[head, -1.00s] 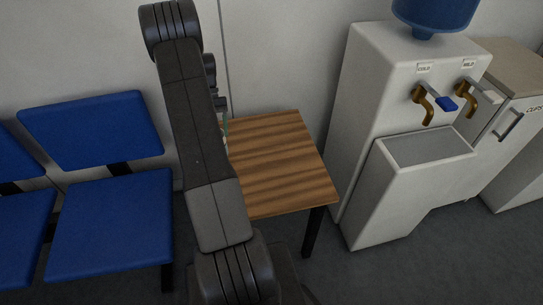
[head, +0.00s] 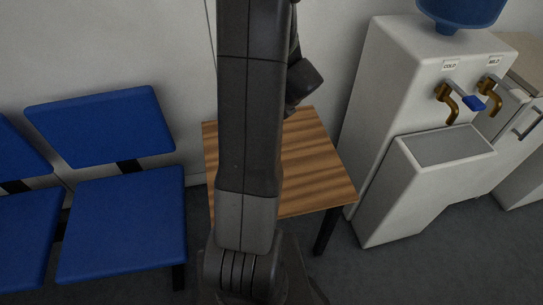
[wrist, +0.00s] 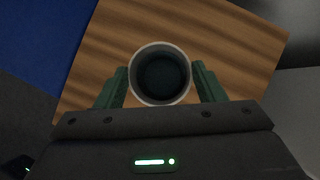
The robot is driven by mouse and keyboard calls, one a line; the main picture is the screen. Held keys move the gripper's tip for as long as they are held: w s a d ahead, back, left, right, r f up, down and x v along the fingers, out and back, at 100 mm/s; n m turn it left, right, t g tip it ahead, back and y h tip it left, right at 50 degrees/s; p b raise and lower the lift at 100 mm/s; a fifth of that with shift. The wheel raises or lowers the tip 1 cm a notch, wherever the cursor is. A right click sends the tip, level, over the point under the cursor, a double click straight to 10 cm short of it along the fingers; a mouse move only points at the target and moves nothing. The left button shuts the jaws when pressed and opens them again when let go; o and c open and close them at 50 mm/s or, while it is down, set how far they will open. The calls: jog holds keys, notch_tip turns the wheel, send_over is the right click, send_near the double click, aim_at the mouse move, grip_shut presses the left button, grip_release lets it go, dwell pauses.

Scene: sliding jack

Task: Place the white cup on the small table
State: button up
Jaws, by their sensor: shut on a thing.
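The white cup (wrist: 160,47) is in the wrist view, seen from above with its dark inside showing. My gripper (wrist: 162,82) is shut on it, with one green finger on each side. The small table (wrist: 230,60) has a striped wooden top and lies below the cup in the wrist view. In the head view the small table (head: 315,170) stands by the wall, partly hidden behind my arm. The cup and my gripper are hidden in the head view. I cannot tell whether the cup touches the tabletop.
Blue chairs (head: 122,225) stand left of the table. A white water dispenser (head: 385,85) stands close on its right, with a lighter cabinet (head: 515,120) beyond. The visible tabletop is bare around the cup.

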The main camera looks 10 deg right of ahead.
jog(key=shift+m+h, duration=0.3)
jog(key=shift+m, duration=0.3)
jog(key=f+b, duration=0.1)
jog(key=f, duration=0.2)
jog(key=f+b, duration=0.1)
jog(key=f, duration=0.2)
jog(key=f+b, duration=0.1)
jog(key=f, duration=0.2)
jog(key=shift+s+d+f, duration=0.2)
jog(key=shift+d+f, duration=0.15)
jog(key=shift+f, duration=0.05)
jog(key=o, duration=1.6)
jog(key=shift+f+b, duration=0.1)
jog(key=shift+b, duration=0.2)
